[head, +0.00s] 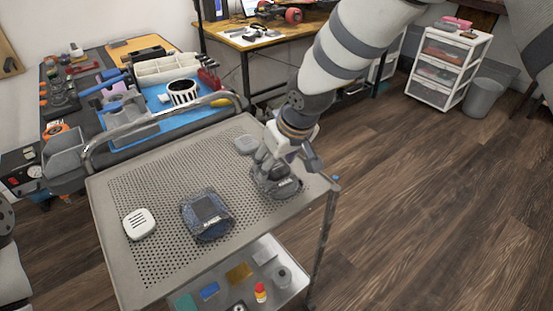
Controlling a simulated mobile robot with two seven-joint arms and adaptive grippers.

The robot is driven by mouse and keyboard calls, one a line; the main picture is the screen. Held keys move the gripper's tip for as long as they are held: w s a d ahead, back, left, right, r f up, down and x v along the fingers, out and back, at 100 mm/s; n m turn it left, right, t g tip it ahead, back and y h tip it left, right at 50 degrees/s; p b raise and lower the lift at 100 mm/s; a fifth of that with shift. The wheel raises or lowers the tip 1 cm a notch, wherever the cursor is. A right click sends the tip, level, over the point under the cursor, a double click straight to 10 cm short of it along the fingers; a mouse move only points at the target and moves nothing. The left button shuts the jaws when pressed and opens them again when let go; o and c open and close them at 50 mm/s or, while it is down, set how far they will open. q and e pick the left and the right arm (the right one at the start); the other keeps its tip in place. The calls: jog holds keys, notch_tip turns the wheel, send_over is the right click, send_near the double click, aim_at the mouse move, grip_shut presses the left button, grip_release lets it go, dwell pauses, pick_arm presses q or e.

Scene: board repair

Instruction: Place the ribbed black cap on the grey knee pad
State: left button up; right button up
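A dark, rounded pad that looks grey (263,190) lies near the right edge of the perforated cart top. A small dark piece with pale stripes (286,187), which looks like the ribbed black cap, is on or just above it; I cannot tell whether they touch. My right gripper (281,170) reaches down over both from above and partly hides them. I cannot make out whether its fingers are closed on the dark piece. My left gripper is not in view.
A blue pad (207,214) with a dark centre lies mid-cart. A white slotted cap (139,224) lies to the left and a pale grey piece (245,144) behind. The cart top (165,185) is otherwise clear. A cluttered workbench (150,131) stands behind its handle.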

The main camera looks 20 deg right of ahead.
jog(key=p+v, duration=0.2)
jog(key=v, duration=1)
jog(key=s+f+m+g, duration=0.1)
jog(key=s+f+g, duration=0.1)
jog(key=s+f, duration=0.65)
jog(key=s+f+m+g, duration=0.1)
jog(key=s+f, duration=0.4)
jog(key=f, duration=0.6)
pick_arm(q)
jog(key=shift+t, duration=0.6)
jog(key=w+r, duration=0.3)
pick_arm(e)
jog(key=s+d+f+g, duration=0.1)
jog(key=s+d+f, duration=0.1)
jog(key=s, duration=0.6)
jog(key=s+d+f+m+g+h, duration=0.1)
jog(key=s+d+f, duration=0.1)
jog(key=s, duration=0.6)
jog(key=s+d+f+g, duration=0.1)
jog(key=s+f, duration=0.3)
jog(key=s, duration=0.4)
jog(key=shift+d+f+m, duration=0.25)
jog(key=shift+d+m, duration=0.05)
jog(key=shift+d, duration=0.3)
